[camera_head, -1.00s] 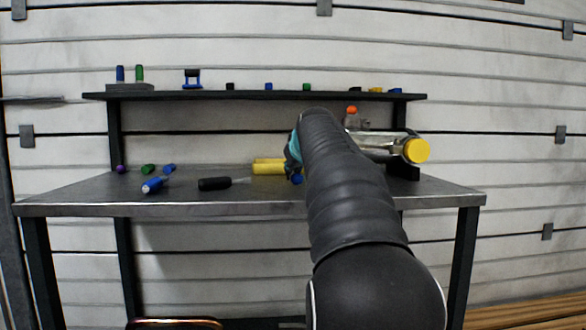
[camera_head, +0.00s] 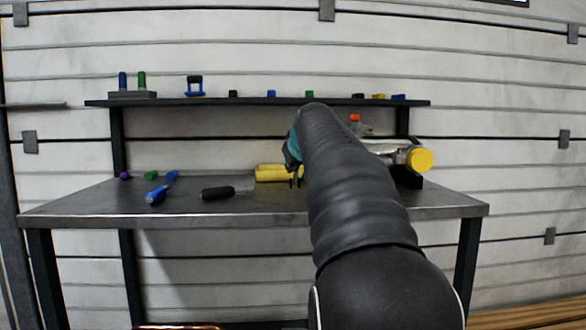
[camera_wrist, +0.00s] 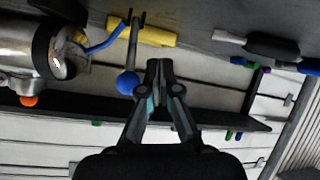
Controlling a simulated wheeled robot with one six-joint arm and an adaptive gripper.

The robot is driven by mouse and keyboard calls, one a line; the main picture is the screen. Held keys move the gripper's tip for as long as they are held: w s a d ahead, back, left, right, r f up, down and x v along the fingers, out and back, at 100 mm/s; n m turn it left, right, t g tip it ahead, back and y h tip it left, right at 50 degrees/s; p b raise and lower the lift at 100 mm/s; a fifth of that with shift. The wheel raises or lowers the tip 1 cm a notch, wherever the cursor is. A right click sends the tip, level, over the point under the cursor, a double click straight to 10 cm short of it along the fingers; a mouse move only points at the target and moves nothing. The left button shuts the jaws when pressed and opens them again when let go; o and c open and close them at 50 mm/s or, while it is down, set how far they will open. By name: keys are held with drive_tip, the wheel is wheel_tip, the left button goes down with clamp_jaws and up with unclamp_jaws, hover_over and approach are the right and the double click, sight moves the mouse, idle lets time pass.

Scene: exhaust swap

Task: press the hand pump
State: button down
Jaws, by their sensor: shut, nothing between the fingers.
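The hand pump shows in the wrist view as a yellow cylinder (camera_wrist: 155,36) with a thin grey lever ending in a blue ball knob (camera_wrist: 127,83). The yellow body (camera_head: 272,173) lies on the bench in the head view, partly hidden by my arm. My gripper (camera_wrist: 160,63) is shut and empty. In the wrist view its fingertips are just right of the blue knob, with a small gap in the picture; I cannot tell the depth between them.
A silver canister (camera_head: 400,151) with a yellow end cap (camera_head: 420,160) lies at the bench's right. A black-handled tool (camera_head: 218,193) and a blue-handled tool (camera_head: 157,194) lie left on the bench (camera_head: 110,207). A shelf (camera_head: 230,102) with small parts runs behind.

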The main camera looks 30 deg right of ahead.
drive_tip(key=s+a, duration=0.2)
drive_tip(key=s, duration=0.4)
drive_tip(key=shift+s+a+r+b, duration=0.2)
drive_tip(key=shift+s+r+b, duration=0.05)
drive_tip(key=shift+s+b, duration=0.15)
drive_tip(key=shift+a, duration=0.1)
drive_tip(key=s+a+f+g+y, duration=0.2)
drive_tip(key=s+a+f, duration=0.7)
drive_tip(key=a+f, duration=0.25)
drive_tip(key=s+a+f+g+y, duration=0.2)
drive_tip(key=s+a+f, duration=0.7)
drive_tip(key=a+f, duration=0.25)
drive_tip(key=s+a+f+g, duration=0.1)
drive_tip(key=s+a+f, duration=0.1)
drive_tip(key=s+f, duration=0.7)
wheel_tip(320, 180, down, 2)
drive_tip(key=shift+a+f+n+g, duration=0.1)
drive_tip(key=shift+a+n+g, duration=0.2)
drive_tip(key=shift+a+g, duration=0.1)
